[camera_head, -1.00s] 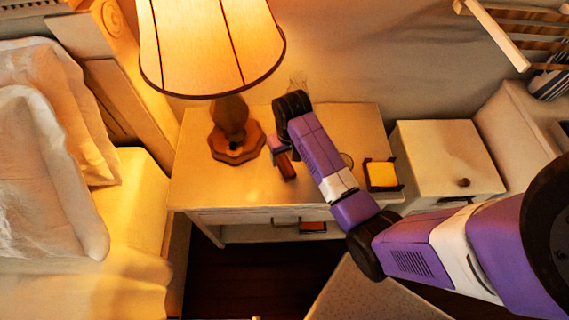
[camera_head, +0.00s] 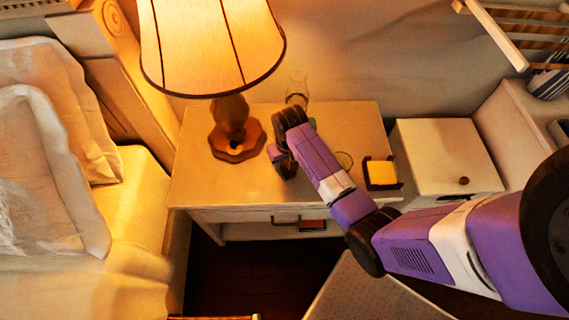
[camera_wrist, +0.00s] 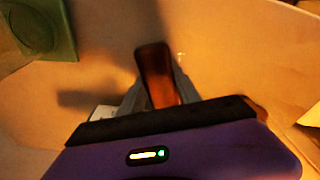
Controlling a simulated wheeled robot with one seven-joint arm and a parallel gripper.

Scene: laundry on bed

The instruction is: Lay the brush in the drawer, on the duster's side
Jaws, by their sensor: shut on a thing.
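My gripper (camera_head: 284,163) is over the nightstand top, right of the lamp base. In the wrist view its grey fingers are shut on a reddish-brown piece, which I take for the brush (camera_wrist: 156,68). The piece points away from the gripper over the pale surface, with a shadow at its left. I cannot tell if it touches the surface. In the head view my gripper and arm mostly hide it. The drawer front (camera_head: 245,217) is on the nightstand below the top. How far it is open is unclear. I cannot make out the duster.
A lamp (camera_head: 236,140) stands at the nightstand's left. A green object, also in the wrist view (camera_wrist: 38,28), and a glass (camera_head: 297,88) are behind my arm. A dark holder with a yellow block (camera_head: 381,173) is at the right. A reddish object (camera_head: 313,226) lies under the top.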

